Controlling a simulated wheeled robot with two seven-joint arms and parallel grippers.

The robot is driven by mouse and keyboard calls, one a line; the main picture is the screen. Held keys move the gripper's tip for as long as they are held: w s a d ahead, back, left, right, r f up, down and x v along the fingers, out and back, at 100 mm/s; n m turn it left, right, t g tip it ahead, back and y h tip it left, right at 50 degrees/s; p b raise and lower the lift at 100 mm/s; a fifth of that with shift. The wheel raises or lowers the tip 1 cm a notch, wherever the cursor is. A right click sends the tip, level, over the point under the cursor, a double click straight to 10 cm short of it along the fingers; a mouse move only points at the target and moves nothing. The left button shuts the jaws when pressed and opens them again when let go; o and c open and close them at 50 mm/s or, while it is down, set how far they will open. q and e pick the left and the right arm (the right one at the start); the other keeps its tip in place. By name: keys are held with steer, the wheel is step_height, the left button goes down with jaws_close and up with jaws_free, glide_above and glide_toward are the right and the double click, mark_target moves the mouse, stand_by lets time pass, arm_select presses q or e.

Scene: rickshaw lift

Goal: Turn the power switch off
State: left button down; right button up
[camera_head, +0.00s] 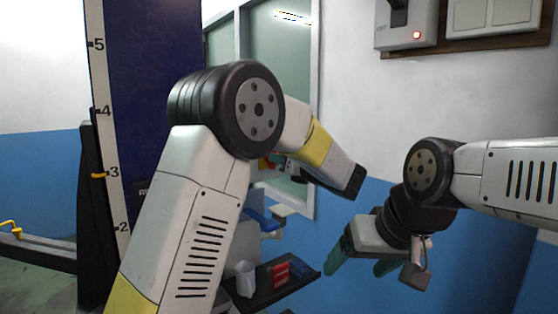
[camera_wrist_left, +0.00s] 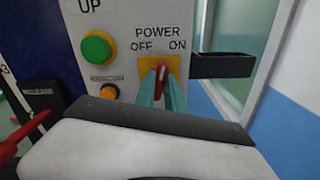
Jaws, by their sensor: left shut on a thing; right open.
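The red power switch (camera_wrist_left: 161,76) sits on a yellow plate (camera_wrist_left: 146,66) on a light grey control panel, under the labels POWER, OFF and ON.
A green button (camera_wrist_left: 97,48) and an orange button (camera_wrist_left: 108,91) are left of the switch. A black bracket (camera_wrist_left: 222,65) juts out at its right. A dark shelf (camera_head: 272,286) holds a white cup and small boxes. A wall box (camera_head: 404,28) with a red light hangs upper right.

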arm_select(q)
steer(key=n, duration=1)
steer(key=shift+s+a+f+n, duration=0.15)
steer(key=shift+f+n, duration=0.1)
steer(key=shift+n, duration=0.15)
stand_by(0.4)
steer(key=c, duration=1.4)
jaws_free()
steer(key=shift+r, duration=0.1)
steer(key=v, duration=0.7)
steer(key=shift+s, duration=0.3)
steer(key=shift+d, duration=0.25)
